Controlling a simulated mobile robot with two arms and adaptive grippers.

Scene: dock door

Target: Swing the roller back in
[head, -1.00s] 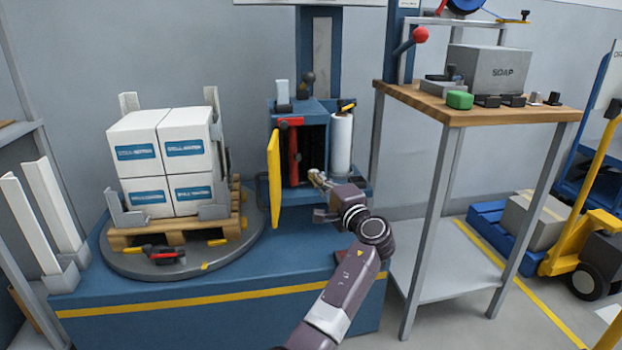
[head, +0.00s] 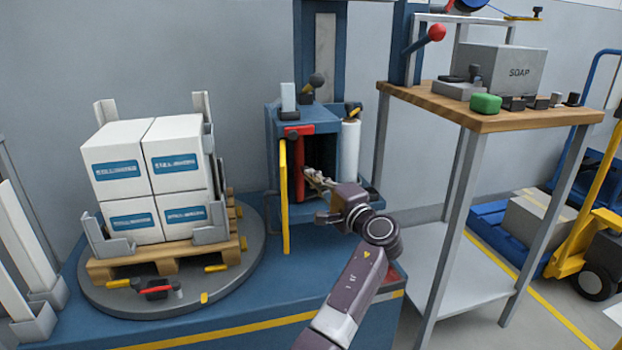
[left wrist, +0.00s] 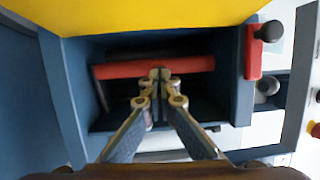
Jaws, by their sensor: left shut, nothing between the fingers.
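A slim red upright bar (head: 299,170), which looks like the roller, stands inside the open blue carriage housing (head: 273,135) on the mast. In the left wrist view the red bar (left wrist: 112,69) lies across the dark opening. My left gripper (head: 308,175) is shut and empty, with its tips at the mouth of the housing. In the left wrist view its closed tips (left wrist: 160,74) overlap the bar; I cannot tell whether they touch it. The yellow door (head: 285,200) stands open on the left. A white film roll (head: 350,150) stands upright right of the housing. My right gripper is not in view.
White boxes (head: 122,168) stand on a wooden pallet on the grey turntable (head: 110,302) at left. A red latch (head: 300,130) sits on the housing front. A wooden-topped bench (head: 540,119) at right holds a grey SOAP box (head: 500,68).

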